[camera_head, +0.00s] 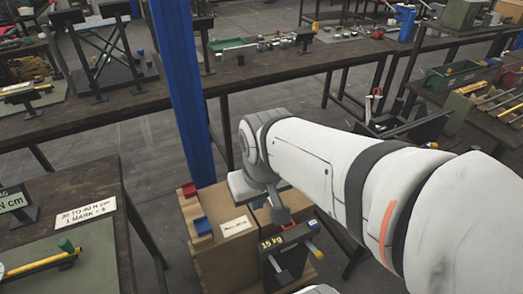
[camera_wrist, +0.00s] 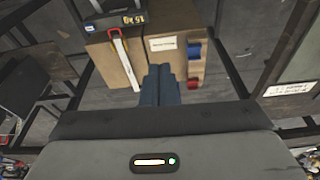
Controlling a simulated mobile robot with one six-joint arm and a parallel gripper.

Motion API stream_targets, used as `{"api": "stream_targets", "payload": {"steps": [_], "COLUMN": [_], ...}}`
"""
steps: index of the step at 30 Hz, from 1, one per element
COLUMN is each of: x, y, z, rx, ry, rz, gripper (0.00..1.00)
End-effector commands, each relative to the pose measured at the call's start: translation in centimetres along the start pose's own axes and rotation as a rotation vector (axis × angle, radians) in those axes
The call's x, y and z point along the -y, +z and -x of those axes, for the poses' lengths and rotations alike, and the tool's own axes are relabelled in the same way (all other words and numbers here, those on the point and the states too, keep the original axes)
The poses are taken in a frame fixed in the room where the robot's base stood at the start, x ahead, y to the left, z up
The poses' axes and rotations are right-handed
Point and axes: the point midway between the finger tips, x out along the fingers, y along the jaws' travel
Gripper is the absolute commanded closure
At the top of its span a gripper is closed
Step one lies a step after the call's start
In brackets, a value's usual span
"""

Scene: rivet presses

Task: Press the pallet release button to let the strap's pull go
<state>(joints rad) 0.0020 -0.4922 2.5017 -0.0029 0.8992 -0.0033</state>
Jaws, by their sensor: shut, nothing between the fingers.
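My gripper (camera_head: 280,214) points down over cardboard-brown boxes (camera_head: 239,248) beside the blue post. Its dark fingers are together and empty; they also show in the wrist view (camera_wrist: 161,84). I cannot tell whether either is the release button. A pale strip (camera_wrist: 125,60) with a red end, possibly the strap, lies left of the fingers.
A dark plate marked 15 kg (camera_head: 276,242) stands right of the boxes. A blue post (camera_head: 180,80) rises behind them. A bench (camera_head: 60,195) stands at the left, and a long workbench (camera_head: 260,75) runs behind. Some grey floor between is clear.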

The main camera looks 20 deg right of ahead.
Motion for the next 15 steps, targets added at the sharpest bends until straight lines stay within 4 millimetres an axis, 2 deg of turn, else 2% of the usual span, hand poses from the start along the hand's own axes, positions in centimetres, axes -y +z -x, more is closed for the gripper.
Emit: {"api": "stream_targets", "payload": {"steps": [10,13,15], "x": [0.0,-0.1,-0.7], "y": [0.0,-0.2,-0.6], "z": [-0.2,-1.5,-3.4], "rx": [0.002,0.022,0.045], "ry": [-0.003,-0.030,-0.072], "rz": [-0.006,-0.061,-0.158], "gripper": [1.00,1.00,1.00]}}
